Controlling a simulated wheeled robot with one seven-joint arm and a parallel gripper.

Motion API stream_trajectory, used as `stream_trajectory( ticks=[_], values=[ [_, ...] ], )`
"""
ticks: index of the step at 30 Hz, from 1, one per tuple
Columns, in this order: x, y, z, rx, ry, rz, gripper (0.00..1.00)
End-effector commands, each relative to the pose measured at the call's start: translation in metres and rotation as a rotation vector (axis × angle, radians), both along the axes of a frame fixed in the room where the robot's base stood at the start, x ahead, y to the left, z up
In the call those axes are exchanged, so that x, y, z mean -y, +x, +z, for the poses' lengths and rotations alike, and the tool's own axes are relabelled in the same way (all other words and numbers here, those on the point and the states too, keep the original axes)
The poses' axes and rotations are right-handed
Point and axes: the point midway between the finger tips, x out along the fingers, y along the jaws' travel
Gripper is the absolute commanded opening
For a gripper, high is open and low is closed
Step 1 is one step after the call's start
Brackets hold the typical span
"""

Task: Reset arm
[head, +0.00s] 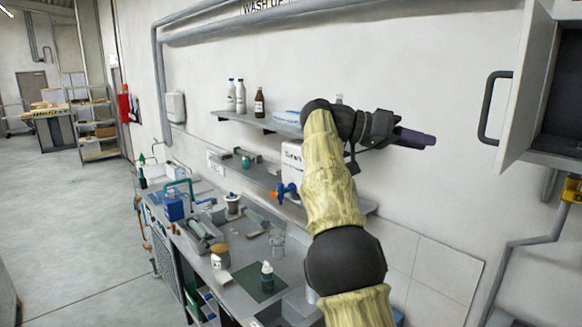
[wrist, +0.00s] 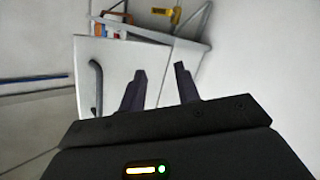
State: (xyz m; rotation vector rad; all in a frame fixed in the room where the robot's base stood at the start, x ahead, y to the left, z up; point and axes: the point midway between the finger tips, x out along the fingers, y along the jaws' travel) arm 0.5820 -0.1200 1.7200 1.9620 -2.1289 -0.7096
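My gripper (head: 430,139) is raised in front of the white wall, at the end of my arm in its yellowish sleeve, and points right towards the wall cabinet in the head view. In the wrist view my gripper (wrist: 161,68) shows two dark fingers standing apart with nothing between them. The wall cabinet (head: 558,95) is at the right, with its pale door (head: 515,85) swung open and a black handle (head: 489,108) on it. In the wrist view the door (wrist: 118,60) lies beyond the fingers, and the gripper is apart from it.
A cluttered steel counter (head: 230,265) lies below my arm, with bottles, a blue container (head: 173,207) and a green mat (head: 259,282). Wall shelves (head: 250,123) hold bottles behind my arm. Pipes run along the wall. The floor (head: 70,215) at left is clear.

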Motion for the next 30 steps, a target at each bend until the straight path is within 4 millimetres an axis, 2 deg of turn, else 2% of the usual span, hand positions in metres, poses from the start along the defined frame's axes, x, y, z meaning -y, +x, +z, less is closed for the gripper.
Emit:
stream_trajectory(
  ticks=[1,6,10,14,18,23,30],
  values=[
    [0.015,0.004,-0.024,-0.059,0.057,0.035,0.32],
    [0.046,0.013,-0.097,-0.230,0.240,0.180,0.32],
    [0.055,0.013,-0.156,-0.332,0.380,0.299,0.32],
    [0.053,0.006,-0.215,-0.411,0.516,0.422,0.32],
    [0.039,-0.009,-0.277,-0.473,0.651,0.555,0.32],
    [0.013,-0.035,-0.341,-0.517,0.793,0.703,0.32],
    [-0.037,-0.089,-0.423,-0.537,0.967,0.900,0.32]
  ],
)
